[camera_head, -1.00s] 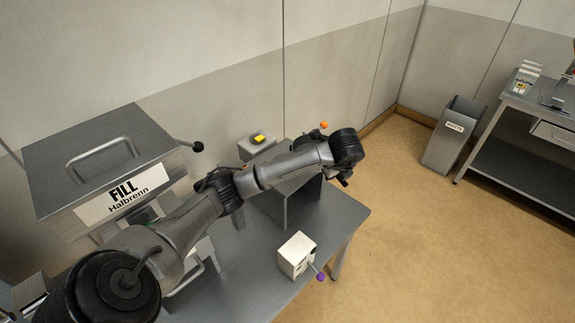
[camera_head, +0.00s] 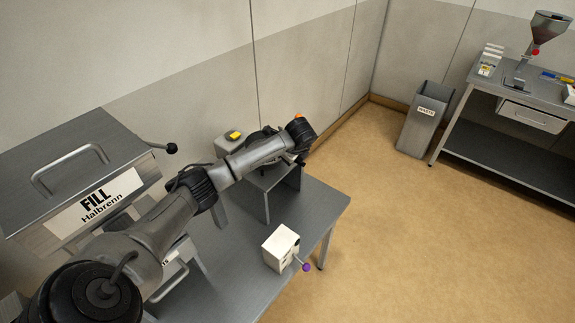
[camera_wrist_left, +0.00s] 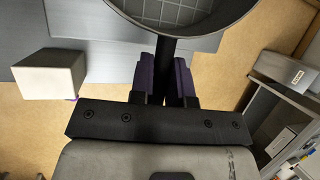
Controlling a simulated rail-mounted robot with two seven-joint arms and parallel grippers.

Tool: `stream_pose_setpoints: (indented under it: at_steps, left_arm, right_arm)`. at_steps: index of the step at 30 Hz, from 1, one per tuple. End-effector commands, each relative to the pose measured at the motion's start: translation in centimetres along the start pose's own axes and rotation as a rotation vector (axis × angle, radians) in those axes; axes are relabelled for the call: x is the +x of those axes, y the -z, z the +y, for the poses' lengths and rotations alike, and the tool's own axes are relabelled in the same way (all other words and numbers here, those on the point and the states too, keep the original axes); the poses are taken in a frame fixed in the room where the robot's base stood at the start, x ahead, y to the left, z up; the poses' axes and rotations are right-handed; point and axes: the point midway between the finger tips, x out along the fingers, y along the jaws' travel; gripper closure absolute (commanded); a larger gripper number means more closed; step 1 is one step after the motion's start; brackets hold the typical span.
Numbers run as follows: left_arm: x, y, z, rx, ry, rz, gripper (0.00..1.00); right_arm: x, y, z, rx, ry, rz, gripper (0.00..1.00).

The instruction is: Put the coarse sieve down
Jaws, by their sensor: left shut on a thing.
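The coarse sieve (camera_wrist_left: 212,27) shows at the top of the left wrist view, cut off by the frame edge. It has a round grey rim with a mesh inside. My left gripper (camera_wrist_left: 166,78) is shut on its dark straight handle, with a purple-padded finger on each side. The sieve is held out ahead of the fingers, above the grey bench. In the head view my left arm reaches across the bench, and its wrist hides most of the gripper. Whether the sieve touches anything below cannot be told. My right gripper is not in view.
The bench (camera_head: 235,262) carries a white box with a purple-knobbed lever (camera_head: 281,248), a grey stand (camera_head: 284,190) and a box with a yellow button (camera_head: 234,135). The FILL hood (camera_head: 85,165) is at left. A waste bin (camera_head: 424,118) and second table (camera_head: 520,105) stand right.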

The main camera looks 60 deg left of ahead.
Motion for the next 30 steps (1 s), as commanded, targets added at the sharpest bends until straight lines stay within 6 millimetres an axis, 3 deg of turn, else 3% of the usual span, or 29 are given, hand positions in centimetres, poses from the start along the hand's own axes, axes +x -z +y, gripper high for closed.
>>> stream_pose_setpoints:
  at_steps: [7, 18, 24, 25, 30]
  left_arm:
    - [0.9, -0.6, -0.1, 0.0, 0.001, -0.002, 1.0]
    - [4.2, 0.8, 0.7, 0.0, -0.001, -0.001, 1.0]
    - [4.5, 0.9, 0.7, 0.0, 0.001, -0.001, 1.0]
    - [4.6, 1.0, 0.8, 0.001, -0.001, 0.001, 0.82]
    - [4.5, 1.0, 0.7, 0.001, -0.001, 0.0, 0.66]
  right_arm:
    - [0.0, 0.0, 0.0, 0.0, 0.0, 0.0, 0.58]
    - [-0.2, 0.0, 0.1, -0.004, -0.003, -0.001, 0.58]
    - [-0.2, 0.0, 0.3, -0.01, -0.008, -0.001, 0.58]
    - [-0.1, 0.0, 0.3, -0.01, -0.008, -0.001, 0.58]
    - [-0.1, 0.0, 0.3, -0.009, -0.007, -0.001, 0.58]
